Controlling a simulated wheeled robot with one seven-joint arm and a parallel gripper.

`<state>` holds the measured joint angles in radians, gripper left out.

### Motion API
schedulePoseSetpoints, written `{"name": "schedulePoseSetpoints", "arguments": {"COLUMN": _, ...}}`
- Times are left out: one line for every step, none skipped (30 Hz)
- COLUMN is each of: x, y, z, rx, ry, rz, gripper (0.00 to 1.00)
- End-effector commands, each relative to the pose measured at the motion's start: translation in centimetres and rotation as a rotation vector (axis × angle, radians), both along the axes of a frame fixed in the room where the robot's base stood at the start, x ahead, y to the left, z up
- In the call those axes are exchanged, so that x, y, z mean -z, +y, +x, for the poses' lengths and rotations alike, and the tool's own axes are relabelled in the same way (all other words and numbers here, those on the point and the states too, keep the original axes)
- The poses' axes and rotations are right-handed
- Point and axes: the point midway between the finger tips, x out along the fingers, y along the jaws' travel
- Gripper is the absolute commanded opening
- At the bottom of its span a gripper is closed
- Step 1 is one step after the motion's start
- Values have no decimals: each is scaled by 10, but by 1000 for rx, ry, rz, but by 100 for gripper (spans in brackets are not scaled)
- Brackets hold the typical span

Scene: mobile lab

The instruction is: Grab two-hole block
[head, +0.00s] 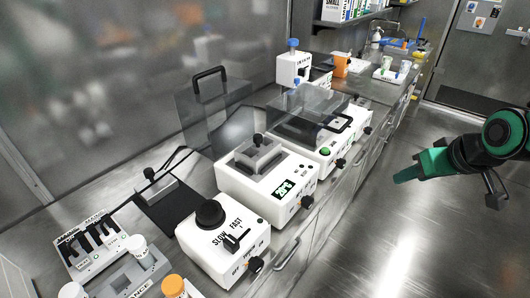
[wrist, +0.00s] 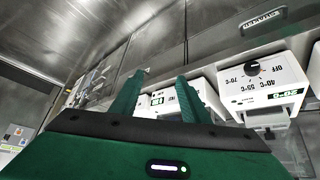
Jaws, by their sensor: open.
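A grey metal block with a black knob (head: 258,156) sits on top of the white heater with a green display (head: 268,182), mid-bench in the head view. A second grey block with a black knob (head: 156,190) lies on a dark plate to its left. I cannot make out holes in either, so I cannot tell which is the two-hole block. My gripper (head: 404,176) is held over the aisle at the right, well apart from the bench. In the wrist view my gripper (wrist: 163,76) shows two green fingers, apart and empty.
A vortex mixer (head: 222,240), a pipette rack (head: 90,245) and capped bottles stand at the near end. A machine with a clear raised lid (head: 310,135) is farther along. A temperature-dial heater (wrist: 262,85) shows in the wrist view. The aisle floor (head: 400,235) is clear.

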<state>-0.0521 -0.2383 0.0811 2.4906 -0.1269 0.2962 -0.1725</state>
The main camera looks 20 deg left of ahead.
Motion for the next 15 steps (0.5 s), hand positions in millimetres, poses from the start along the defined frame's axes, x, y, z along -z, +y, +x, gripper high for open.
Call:
{"name": "schedulePoseSetpoints", "arguments": {"x": -2, "y": 52, "z": 12, "rx": -120, "ry": -61, "rz": 32, "gripper": 42}}
{"name": "schedulePoseSetpoints", "arguments": {"x": -5, "y": 80, "z": 16, "rx": -183, "ry": -101, "rz": 55, "gripper": 42}}
{"name": "schedulePoseSetpoints", "arguments": {"x": -10, "y": 117, "z": 19, "rx": -259, "ry": -152, "rz": 90, "gripper": 42}}
{"name": "schedulePoseSetpoints", "arguments": {"x": -14, "y": 145, "z": 19, "rx": -314, "ry": -186, "rz": 119, "gripper": 42}}
{"name": "schedulePoseSetpoints", "arguments": {"x": -18, "y": 169, "z": 18, "rx": -361, "ry": -219, "rz": 147, "gripper": 42}}
{"name": "schedulePoseSetpoints", "arguments": {"x": -24, "y": 199, "z": 14, "rx": -416, "ry": -257, "rz": 185, "gripper": 42}}
{"name": "schedulePoseSetpoints", "arguments": {"x": -28, "y": 219, "z": 10, "rx": -455, "ry": -281, "rz": 212, "gripper": 42}}
{"name": "schedulePoseSetpoints", "arguments": {"x": -33, "y": 237, "z": 6, "rx": -485, "ry": -305, "rz": 238, "gripper": 42}}
{"name": "schedulePoseSetpoints", "arguments": {"x": -38, "y": 257, "z": 1, "rx": -521, "ry": -330, "rz": 271, "gripper": 42}}
{"name": "schedulePoseSetpoints", "arguments": {"x": -42, "y": 270, "z": -3, "rx": -541, "ry": -347, "rz": 293, "gripper": 42}}
{"name": "schedulePoseSetpoints", "arguments": {"x": -45, "y": 281, "z": -6, "rx": -559, "ry": -362, "rz": 311, "gripper": 42}}
{"name": "schedulePoseSetpoints", "arguments": {"x": -49, "y": 292, "z": -10, "rx": -578, "ry": -378, "rz": 331, "gripper": 42}}
{"name": "schedulePoseSetpoints", "arguments": {"x": -51, "y": 299, "z": -13, "rx": -588, "ry": -386, "rz": 344, "gripper": 42}}
{"name": "schedulePoseSetpoints", "arguments": {"x": -53, "y": 304, "z": -15, "rx": -596, "ry": -393, "rz": 353, "gripper": 42}}
{"name": "schedulePoseSetpoints", "arguments": {"x": -53, "y": 309, "z": -16, "rx": -603, "ry": -398, "rz": 362, "gripper": 42}}
